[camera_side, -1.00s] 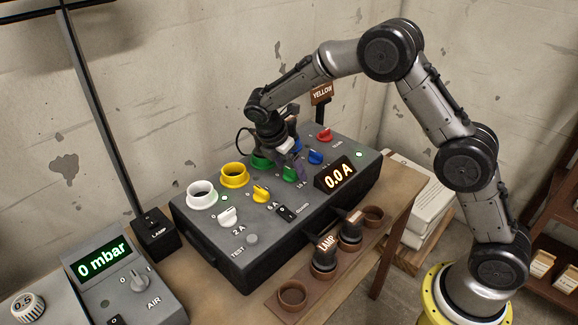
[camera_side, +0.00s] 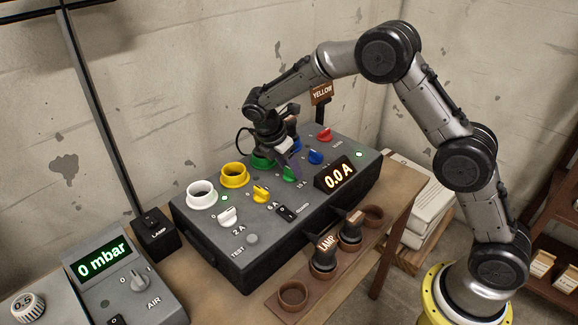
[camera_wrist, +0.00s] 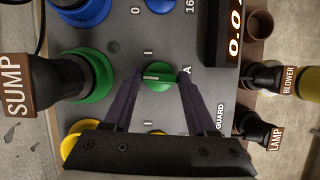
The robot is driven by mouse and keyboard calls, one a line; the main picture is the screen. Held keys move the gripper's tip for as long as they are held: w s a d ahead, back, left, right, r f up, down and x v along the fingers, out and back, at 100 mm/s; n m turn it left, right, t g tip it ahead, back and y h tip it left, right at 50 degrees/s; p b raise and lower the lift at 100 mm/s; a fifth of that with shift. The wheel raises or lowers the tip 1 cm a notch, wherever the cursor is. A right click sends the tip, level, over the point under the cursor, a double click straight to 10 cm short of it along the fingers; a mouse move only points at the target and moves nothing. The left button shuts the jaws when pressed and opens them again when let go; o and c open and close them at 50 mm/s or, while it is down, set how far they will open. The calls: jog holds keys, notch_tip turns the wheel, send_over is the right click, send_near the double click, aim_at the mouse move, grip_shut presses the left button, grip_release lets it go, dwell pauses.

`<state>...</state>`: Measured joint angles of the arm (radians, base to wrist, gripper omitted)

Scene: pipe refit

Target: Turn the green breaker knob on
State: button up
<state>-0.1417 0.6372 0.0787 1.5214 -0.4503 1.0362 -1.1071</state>
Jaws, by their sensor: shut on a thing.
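The green breaker knob (camera_wrist: 160,76) is a round green dial with a raised grip and a white line, which runs roughly sideways in the wrist view. It also shows in the side view (camera_side: 289,174), partly hidden by my gripper. My gripper (camera_side: 288,166) is over the panel with its purple fingers down at the knob. In the wrist view the fingers (camera_wrist: 161,78) are on either side of the knob and shut on it. Part of the printed markings around the knob is hidden. The orange display (camera_side: 339,177) reads 0.0 A.
Yellow (camera_side: 261,194), white (camera_side: 227,217), blue (camera_side: 315,157) and red (camera_side: 325,135) knobs sit on the panel. A plug labelled SUMP (camera_wrist: 45,86) stands in the green socket (camera_wrist: 92,75) close to my fingers. LAMP (camera_side: 324,255) and BLOWER plugs stand in a front rack.

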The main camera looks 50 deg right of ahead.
jog(key=m+g, duration=0.1)
jog(key=m, duration=0.2)
jog(key=shift+w+m+y, duration=0.15)
jog(key=shift+m+y, duration=0.15)
jog(key=shift+m, duration=0.1)
jog(key=m+g, duration=0.1)
jog(key=m, duration=0.1)
jog(key=m+y, duration=0.1)
jog(key=m, duration=0.1)
jog(key=shift+w+d+m+g, duration=0.1)
jog(key=shift+m+g, duration=0.2)
jog(key=shift+g, duration=0.1)
jog(key=m+g+y, duration=0.1)
jog(key=m, duration=0.3)
jog(key=shift+d+m, duration=0.1)
jog(key=shift+m, duration=0.2)
jog(key=shift+w+d+r+m+y, duration=0.1)
jog(key=shift+m+y, duration=0.9)
jog(key=shift+m, duration=1.1)
jog(key=o, duration=1.4)
jog(key=shift+c, duration=0.2)
jog(key=v, duration=0.7)
jog(key=shift+r, duration=0.2)
